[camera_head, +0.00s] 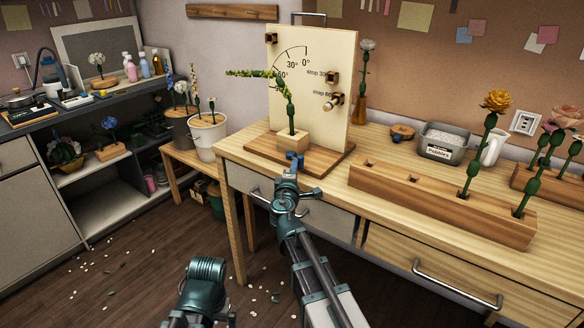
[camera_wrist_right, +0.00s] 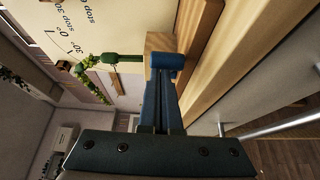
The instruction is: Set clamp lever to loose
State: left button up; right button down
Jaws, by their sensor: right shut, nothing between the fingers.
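A pale upright board (camera_head: 318,95) with an angle scale and "stop" labels stands on a wooden base (camera_head: 325,168). In front of it, a wooden block (camera_head: 291,141) holds a jointed green stem (camera_head: 291,112) whose upper part bends left. In the wrist view the block (camera_wrist_right: 160,42) and stem (camera_wrist_right: 125,58) lie just beyond the fingertips. My right gripper (camera_head: 294,160) is shut and empty, close in front of the block; its blue fingers (camera_wrist_right: 166,64) are together. I cannot make out a separate clamp lever; the gripper may hide it.
Wooden pegs (camera_head: 332,78) stick out of the board. A long wooden holder (camera_head: 440,200) with flowers stands right on the workbench (camera_head: 395,146), with a pebble tin (camera_head: 443,142) behind. The floor in front is open, strewn with petals.

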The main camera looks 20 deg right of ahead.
jog(key=shift+s+d+n+t+y, duration=0.15)
jog(key=shift+d+n+t+y, duration=0.35)
jog(key=shift+d+n+y, duration=0.55)
jog(key=shift+w+d+m, duration=0.2)
jog(key=shift+d+m, duration=0.05)
jog(key=shift+d, duration=0.85)
